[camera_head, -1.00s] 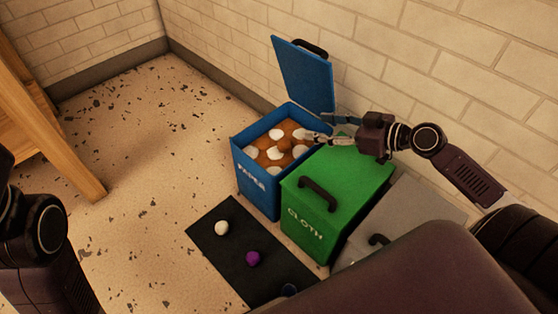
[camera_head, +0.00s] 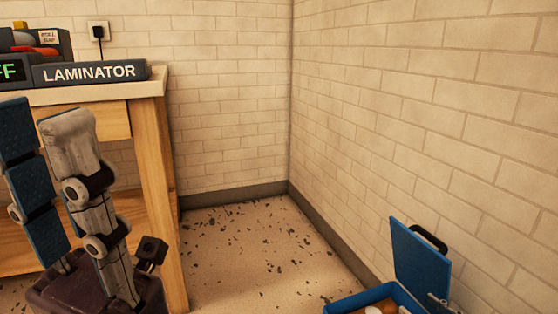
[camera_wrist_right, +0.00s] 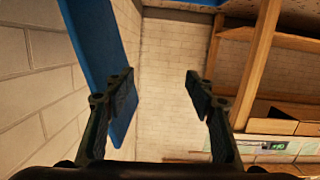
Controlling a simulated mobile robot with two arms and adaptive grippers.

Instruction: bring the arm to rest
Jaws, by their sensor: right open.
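My left gripper (camera_head: 38,128) stands upright at the lower left of the head view, its two fingers apart with nothing between them. My right gripper (camera_wrist_right: 160,85) is open and empty in the right wrist view. In the head view only a small part of it (camera_head: 438,301) shows at the bottom edge, by the blue bin. The blue bin (camera_head: 345,303) is cut off at the lower right, its lid (camera_head: 420,262) raised. Brown and white balls (camera_head: 389,306) show inside. A blue panel, apparently the lid (camera_wrist_right: 97,50), runs beside the left finger in the right wrist view.
A wooden bench (camera_head: 155,150) with a laminator (camera_head: 90,73) stands at the left, close to my left gripper. Brick walls (camera_head: 430,110) meet in a corner behind. The speckled floor (camera_head: 255,250) between bench and bin is clear.

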